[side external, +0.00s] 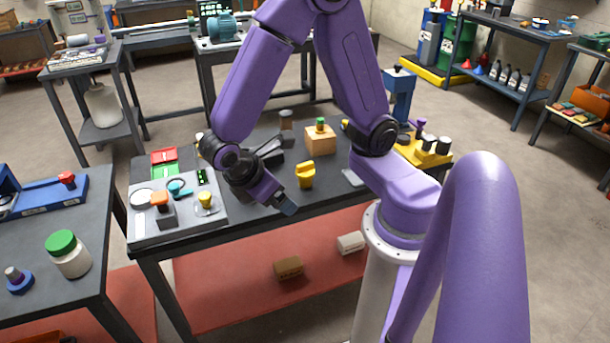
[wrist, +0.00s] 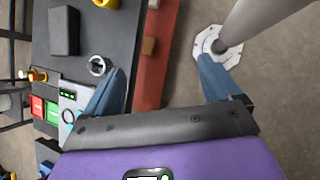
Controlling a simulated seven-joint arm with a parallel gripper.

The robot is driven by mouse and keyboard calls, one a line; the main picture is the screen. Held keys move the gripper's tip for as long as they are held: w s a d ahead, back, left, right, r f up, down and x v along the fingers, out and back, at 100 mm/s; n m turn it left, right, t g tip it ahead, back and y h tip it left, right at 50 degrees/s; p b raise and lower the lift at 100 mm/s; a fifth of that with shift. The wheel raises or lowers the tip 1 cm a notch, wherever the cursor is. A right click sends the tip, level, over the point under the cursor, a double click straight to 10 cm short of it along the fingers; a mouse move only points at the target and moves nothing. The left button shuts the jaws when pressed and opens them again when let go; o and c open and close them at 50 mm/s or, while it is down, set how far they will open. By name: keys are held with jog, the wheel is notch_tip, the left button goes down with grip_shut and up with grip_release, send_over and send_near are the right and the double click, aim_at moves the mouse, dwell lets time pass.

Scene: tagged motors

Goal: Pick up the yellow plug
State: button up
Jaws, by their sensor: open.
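A yellow plug-like piece (side external: 306,176) with a raised grip on top stands upright on the dark workbench, near its front edge. Part of a yellow piece (wrist: 106,3) also shows at the top edge of the wrist view. A smaller yellow piece (side external: 206,198) sits on the light panel at the left end of the bench; I cannot tell for certain which one is the plug. My gripper (side external: 287,208) hangs by the bench's front edge, left of and apart from the larger yellow piece. In the wrist view its fingers (wrist: 162,66) are spread wide with nothing between them.
A wooden block (side external: 320,141) stands behind the larger yellow piece. A metal ring (wrist: 98,66) lies near the left finger. A red lower shelf (side external: 225,295) sits below the bench.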

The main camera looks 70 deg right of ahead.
jog(key=w+d+f+n+g+h, duration=0.1)
jog(key=w+d+f+g+h, duration=0.1)
jog(key=w+d+f+h, duration=0.55)
jog(key=n+h, duration=0.2)
jog(key=h, duration=0.2)
send_near(300, 177)
jog(key=shift+y, duration=0.25)
jog(key=d, duration=0.4)
jog(key=s+d, duration=0.1)
jog(key=d, duration=0.3)
jog(key=s+d, duration=0.1)
jog(key=d, duration=0.3)
jog(key=shift+s+d+r, duration=0.1)
jog(key=shift+d+r, duration=0.05)
jog(key=shift+d, duration=0.2)
jog(key=c, duration=1.2)
